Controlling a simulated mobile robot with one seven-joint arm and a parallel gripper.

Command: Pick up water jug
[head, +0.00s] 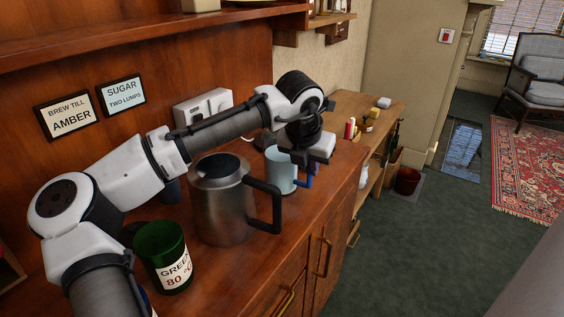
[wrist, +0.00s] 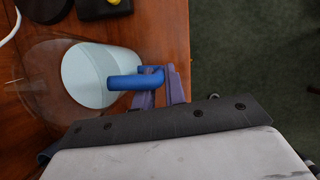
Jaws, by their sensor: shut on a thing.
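The water jug (head: 279,172) looks pale blue in the head view, with a darker blue handle, and is upright at the counter's right part. In the wrist view the jug (wrist: 88,75) shows from above, with a clear wide body and the blue handle (wrist: 133,82) pointing right. My gripper (wrist: 162,88) is shut on that handle, its fingers on either side of it. In the head view my gripper (head: 303,166) is above and at the handle, and my wrist hides part of the jug's top. I cannot tell whether the jug's base touches the counter.
A steel pitcher (head: 222,205) with a black handle stands left of the jug, under my arm. A green tin (head: 164,257) is at the front left. A white box (head: 203,106) is on the wall behind. The wooden counter (head: 320,190) ends close right of the jug, over green carpet.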

